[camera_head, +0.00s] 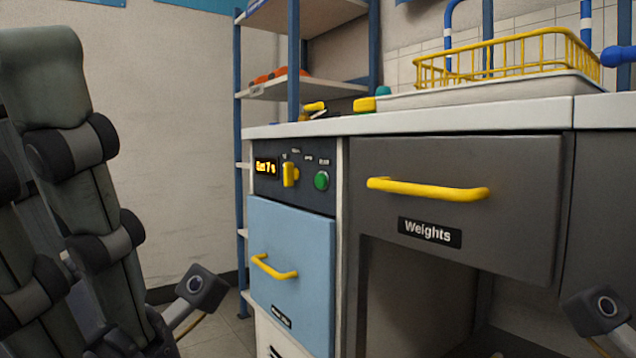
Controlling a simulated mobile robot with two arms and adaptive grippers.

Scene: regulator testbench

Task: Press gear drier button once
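The dark control panel (267,189) sits above a light blue drawer front under the counter. It carries a lit yellow display (265,167), a yellow knob (290,174) and a round green button (321,180) at its right. The small labels above the controls are too small to read. The green button is unobstructed, and nothing touches it. Neither of my grippers is in view. A dark box with a lens at the lower left and a similar one at the lower right look like mounts on my arms.
A dark drawer front (520,205) labelled "Weights", with a yellow handle (428,189), is right of the panel. The blue drawer (290,235) has a yellow handle. A yellow wire basket (510,58) stands on the counter. Grey-green segmented forms with black bands fill the left side.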

